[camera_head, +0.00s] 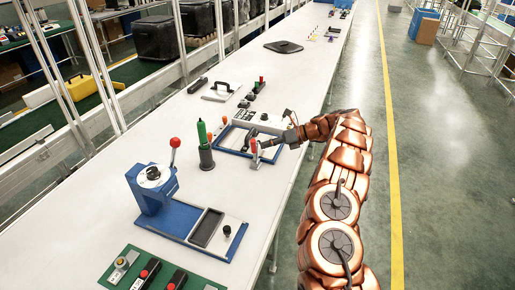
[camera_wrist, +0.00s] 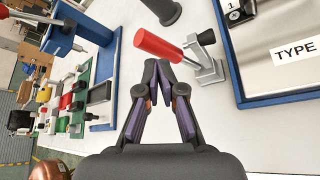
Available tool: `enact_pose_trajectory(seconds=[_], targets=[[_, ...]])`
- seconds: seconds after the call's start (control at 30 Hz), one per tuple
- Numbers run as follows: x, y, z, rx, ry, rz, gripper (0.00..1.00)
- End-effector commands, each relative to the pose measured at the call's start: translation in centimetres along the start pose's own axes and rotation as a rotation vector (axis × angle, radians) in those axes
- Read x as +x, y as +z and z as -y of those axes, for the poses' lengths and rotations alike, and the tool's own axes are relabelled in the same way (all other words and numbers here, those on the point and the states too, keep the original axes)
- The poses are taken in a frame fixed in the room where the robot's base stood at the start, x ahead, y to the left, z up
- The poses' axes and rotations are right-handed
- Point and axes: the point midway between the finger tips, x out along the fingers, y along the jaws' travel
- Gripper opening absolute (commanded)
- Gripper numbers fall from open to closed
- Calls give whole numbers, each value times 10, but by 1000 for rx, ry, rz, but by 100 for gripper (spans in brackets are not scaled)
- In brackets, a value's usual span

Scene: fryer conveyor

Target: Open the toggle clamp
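The toggle clamp has a red handle and a metal base. In the wrist view its red handle (camera_wrist: 158,45) slants from upper left down to the metal base (camera_wrist: 207,68), just beyond my fingertips. A black-tipped part (camera_wrist: 206,37) stands on the base. In the head view the clamp (camera_head: 255,155) stands on the white table at the front of a blue-framed panel. My gripper (camera_wrist: 158,66) has its fingertips together with nothing visible between them. Contact with the handle cannot be told. In the head view my gripper (camera_head: 268,142) is small and close to the clamp.
A green bottle (camera_head: 201,132) in a dark holder stands left of the clamp. A blue press (camera_head: 150,188) with a red-knobbed lever is nearer. The blue-framed panel (camera_head: 239,137) lies by the clamp. A green board (camera_head: 130,268) holds switches in front. White table (camera_head: 270,185) is clear nearby.

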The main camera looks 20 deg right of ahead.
Motion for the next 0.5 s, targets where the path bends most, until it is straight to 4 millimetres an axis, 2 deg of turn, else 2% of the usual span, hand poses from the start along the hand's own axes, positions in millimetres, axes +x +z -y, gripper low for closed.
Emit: enact_pose_trajectory(seconds=[0.5], targets=[[-32,-10,14,1,38,-42,0]])
